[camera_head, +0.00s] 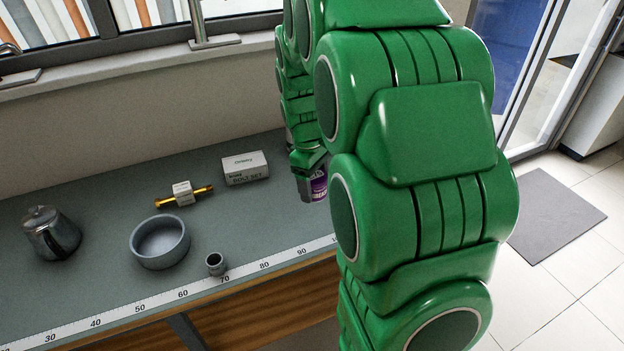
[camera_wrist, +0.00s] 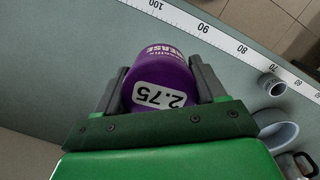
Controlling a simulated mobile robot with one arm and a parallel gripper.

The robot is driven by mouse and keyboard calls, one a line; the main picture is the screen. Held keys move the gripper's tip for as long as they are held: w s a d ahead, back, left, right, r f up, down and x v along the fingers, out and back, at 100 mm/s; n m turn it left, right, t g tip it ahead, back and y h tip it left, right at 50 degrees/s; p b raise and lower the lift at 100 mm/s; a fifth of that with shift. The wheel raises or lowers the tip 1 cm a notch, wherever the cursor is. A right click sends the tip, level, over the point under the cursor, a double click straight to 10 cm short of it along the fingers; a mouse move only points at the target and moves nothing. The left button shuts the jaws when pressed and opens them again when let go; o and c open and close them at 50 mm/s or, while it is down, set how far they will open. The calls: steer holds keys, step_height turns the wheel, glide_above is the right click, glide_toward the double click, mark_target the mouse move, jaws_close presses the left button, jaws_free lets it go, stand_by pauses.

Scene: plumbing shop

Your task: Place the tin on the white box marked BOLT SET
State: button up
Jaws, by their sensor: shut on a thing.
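The purple tin (camera_head: 319,187) shows at the lower end of my arm in the head view, partly hidden by my gripper (camera_head: 308,168). In the wrist view the tin (camera_wrist: 160,75) sits between the two dark fingers of my gripper (camera_wrist: 163,82), with GREASE and 2.75 on it. My gripper is shut on it. I cannot tell whether the tin touches the bench. The white box marked BOLT SET (camera_head: 246,169) lies on the bench to the left of the tin in the head view, apart from it, with a bare top. The box is not visible in the wrist view.
A brass fitting with a white tag (camera_head: 183,195), a grey bowl (camera_head: 160,242), a small grey pipe piece (camera_head: 215,264) and a metal jug (camera_head: 50,233) stand on the bench (camera_head: 95,288) left of my arm. A ruler strip (camera_head: 205,285) runs along its front edge.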

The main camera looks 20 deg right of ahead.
steer(key=shift+a+r, duration=0.15)
steer(key=shift+r, duration=0.05)
steer(key=w+a+r, duration=0.3)
steer(key=w+a, duration=0.1)
steer(key=w, duration=0.4)
steer(key=m, duration=0.1)
glide_above(245, 161)
steer(key=s, duration=0.1)
steer(key=f, duration=0.5)
steer(key=shift+s+a+f, duration=0.15)
steer(key=shift+s+f, duration=0.05)
steer(key=shift+f, duration=0.1)
steer(key=shift+w+f, duration=0.75)
steer(key=shift+f, duration=1.7)
steer(key=shift+f, duration=0.1)
